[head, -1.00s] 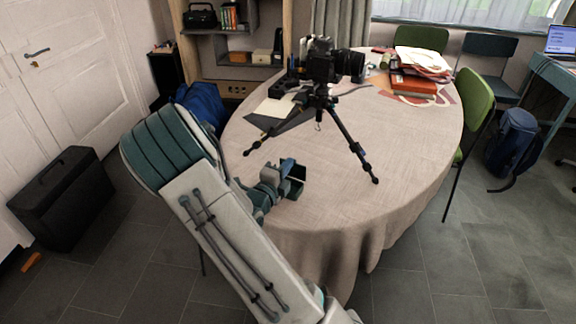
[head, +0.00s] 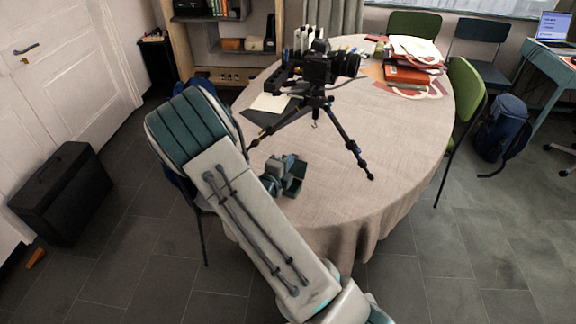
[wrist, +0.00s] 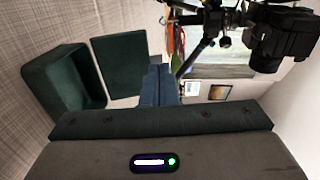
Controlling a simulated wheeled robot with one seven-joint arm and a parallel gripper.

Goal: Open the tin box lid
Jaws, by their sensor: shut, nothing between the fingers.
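The tin box is a small dark green box near the table's front left edge, in the head view (head: 296,186). In the wrist view the box (wrist: 38,92) shows its open inside at the left. Its lid (wrist: 120,66) is a flat dark green panel beside the opening, swung away from it. My gripper (head: 274,174) is at the box's left side in the head view, partly covered by my arm. In the wrist view my blue fingers (wrist: 159,72) are together and empty, close to the lid's right edge; I cannot tell if they touch it.
A camera on a black tripod (head: 318,100) stands just behind the box, with one leg close by. The tablecloth (head: 405,150) is clear to the right. Papers and orange books (head: 408,75) lie at the back. A green chair (head: 466,95) stands at the right.

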